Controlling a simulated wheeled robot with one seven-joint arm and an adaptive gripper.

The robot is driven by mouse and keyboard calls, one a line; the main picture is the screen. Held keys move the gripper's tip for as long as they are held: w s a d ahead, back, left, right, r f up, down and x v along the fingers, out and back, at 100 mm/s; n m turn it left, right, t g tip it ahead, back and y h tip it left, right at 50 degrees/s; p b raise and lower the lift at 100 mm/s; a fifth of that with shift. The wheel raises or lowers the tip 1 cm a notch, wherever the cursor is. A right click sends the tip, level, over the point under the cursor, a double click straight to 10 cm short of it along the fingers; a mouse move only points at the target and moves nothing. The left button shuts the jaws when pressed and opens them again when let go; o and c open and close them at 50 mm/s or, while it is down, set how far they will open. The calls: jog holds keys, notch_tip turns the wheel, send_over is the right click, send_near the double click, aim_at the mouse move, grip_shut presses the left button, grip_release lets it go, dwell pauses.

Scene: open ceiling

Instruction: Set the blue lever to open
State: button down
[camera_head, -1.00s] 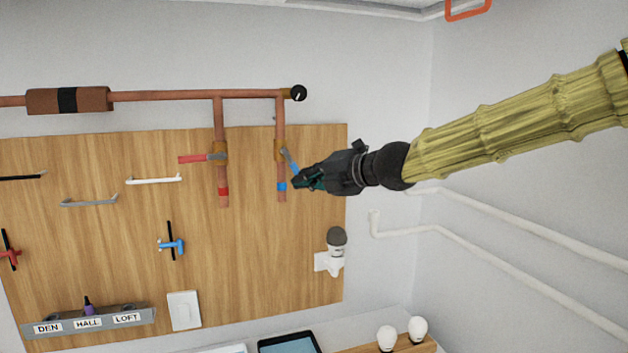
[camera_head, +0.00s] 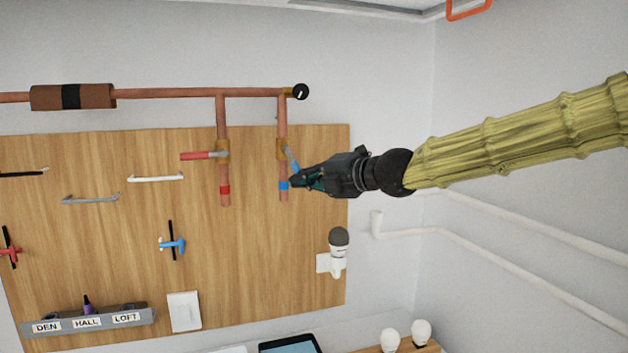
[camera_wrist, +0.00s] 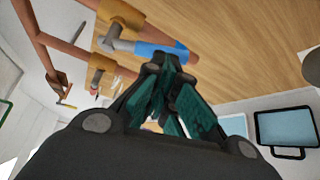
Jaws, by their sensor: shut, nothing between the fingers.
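The blue lever (camera_head: 294,164) is on the brass valve (camera_head: 283,150) of the right-hand vertical copper pipe. It slants down and to the right from the valve, at an angle to the pipe. In the wrist view its grey stem and blue handle (camera_wrist: 155,48) lie just past my fingertips. My gripper (camera_head: 294,182) is shut and empty, with its tips at the lower end of the handle, on its right side. In the wrist view the gripper (camera_wrist: 167,62) covers part of the handle's end. Whether the tips touch the lever, I cannot tell.
A red lever (camera_head: 197,156) points left from the neighbouring pipe's valve. A blue band (camera_head: 283,185) circles the right pipe's lower end. A black-faced gauge (camera_head: 300,92) sits above. A grey-topped white fixture (camera_head: 338,250) is below my gripper. The wooden board is clear between the pipes.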

jog(key=m+b, duration=0.1)
jog(key=b, duration=0.2)
jog(key=a+m+y+b, duration=0.1)
jog(key=b, duration=0.2)
jog(key=a+f+y+b, duration=0.1)
jog(key=b, duration=0.2)
jog(key=shift+s+m+t, duration=0.3)
jog(key=shift+s+m, duration=0.05)
jog(key=shift+m, duration=0.05)
jog(key=shift+r+b, duration=0.2)
jog(key=shift+b, duration=0.25)
jog(key=shift+d, duration=0.1)
